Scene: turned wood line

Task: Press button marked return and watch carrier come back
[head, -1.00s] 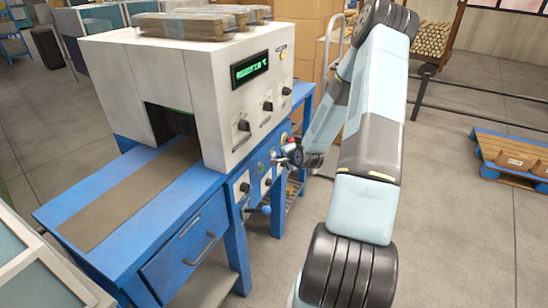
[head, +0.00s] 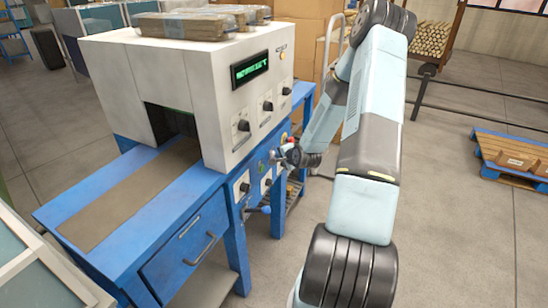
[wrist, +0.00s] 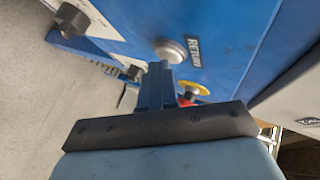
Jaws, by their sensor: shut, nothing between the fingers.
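In the head view my gripper (head: 277,158) is at the blue front panel of the machine (head: 228,120), hiding part of the controls. A brown strip (head: 130,200) runs into the machine's dark opening. I cannot make out a carrier.
A red button on a yellow disc (wrist: 195,90) sits close beside my fingers. Black knobs (wrist: 72,20) stand out from the panel. A green display (head: 250,69) is lit. A pallet (head: 515,158) lies on the floor at right; open floor lies around it.

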